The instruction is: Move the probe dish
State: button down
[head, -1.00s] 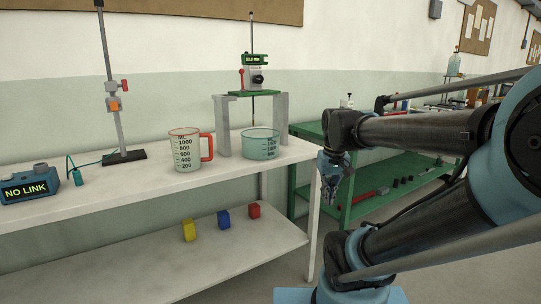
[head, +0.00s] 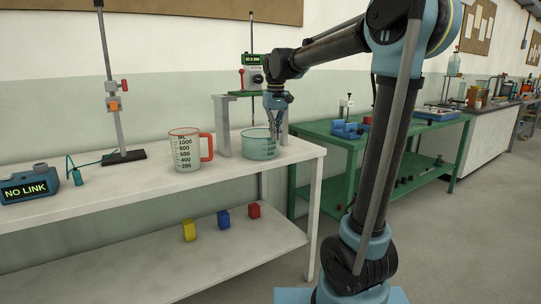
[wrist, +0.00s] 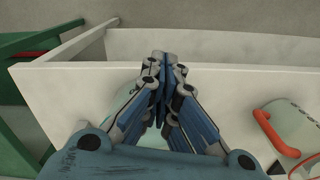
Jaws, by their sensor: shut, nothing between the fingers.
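The probe dish, a pale green glass bowl with dark marks (head: 256,149), stands on the white bench below a grey bridge stand (head: 222,128). A thin rod comes down from the green device (head: 251,77) on the stand towards the dish; its lower end is hard to make out. My gripper (head: 275,137) points down at the dish's right side, shut and empty, overlapping its rim in the picture. I cannot tell whether they touch. In the wrist view the gripper (wrist: 162,65) hides most of the dish, leaving a pale green patch beside the fingers (wrist: 123,98).
A measuring jug with a red handle (head: 186,150) stands left of the dish. Further left are a clamp stand (head: 124,155) and a blue box reading NO LINK (head: 30,186). Coloured blocks (head: 224,218) sit on the lower shelf. A green table (head: 325,131) stands to the right.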

aim_at(270, 152)
jog(key=w+f, duration=0.1)
jog(key=f, duration=0.2)
jog(key=a+f, duration=0.1)
jog(key=f, duration=0.2)
jog(key=w+f, duration=0.1)
jog(key=f, duration=0.3)
jog(key=shift+w+a, duration=0.25)
jog(key=shift+w, duration=0.1)
jog(key=shift+w+a+r, duration=0.1)
jog(key=shift+w+a, duration=0.2)
jog(key=shift+w, duration=0.45)
jog(key=w+a, duration=0.1)
jog(key=w, duration=0.1)
jog(key=w+a, duration=0.1)
jog(key=w, duration=0.2)
jog(key=w+a, duration=0.1)
jog(key=w, duration=0.2)
jog(key=shift+a, duration=0.1)
